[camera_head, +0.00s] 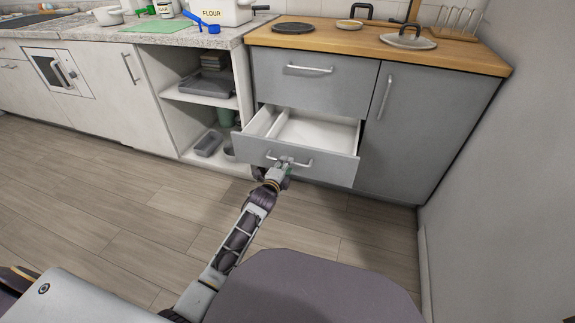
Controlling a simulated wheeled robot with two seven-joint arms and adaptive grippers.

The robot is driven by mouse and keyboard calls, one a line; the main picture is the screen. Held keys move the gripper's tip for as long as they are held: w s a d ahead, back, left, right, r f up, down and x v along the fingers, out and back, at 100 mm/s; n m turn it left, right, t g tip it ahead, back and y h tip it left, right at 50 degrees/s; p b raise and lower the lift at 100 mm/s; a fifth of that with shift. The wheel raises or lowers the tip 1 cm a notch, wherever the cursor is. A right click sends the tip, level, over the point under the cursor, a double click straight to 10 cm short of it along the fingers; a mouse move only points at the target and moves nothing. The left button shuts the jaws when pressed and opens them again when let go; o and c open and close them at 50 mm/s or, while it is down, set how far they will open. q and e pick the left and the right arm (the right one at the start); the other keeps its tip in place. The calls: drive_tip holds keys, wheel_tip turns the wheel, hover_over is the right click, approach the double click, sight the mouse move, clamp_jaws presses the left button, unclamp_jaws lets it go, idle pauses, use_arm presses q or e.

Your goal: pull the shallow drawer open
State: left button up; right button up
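A grey drawer (325,169) under a closed upper drawer (285,85) stands partly pulled out. Its white inside is visible and looks empty, with a low divider. Its silver bar handle (303,163) is on the front face.
A grey cupboard door (425,125) is shut to the right of the drawers, beside a wall. Open shelves (207,100) with trays stand to the left. The wood floor (120,190) in front is clear.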

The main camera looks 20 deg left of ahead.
use_arm(q)
drive_tip(key=shift+w+f+b, duration=0.2)
drive_tip(key=shift+w+b, duration=0.15)
drive_tip(key=shift+w, duration=0.45)
drive_tip(key=shift+w+f+b, duration=0.15)
drive_tip(key=shift+w+b, duration=0.15)
drive_tip(key=shift+w, duration=0.5)
clamp_jaws()
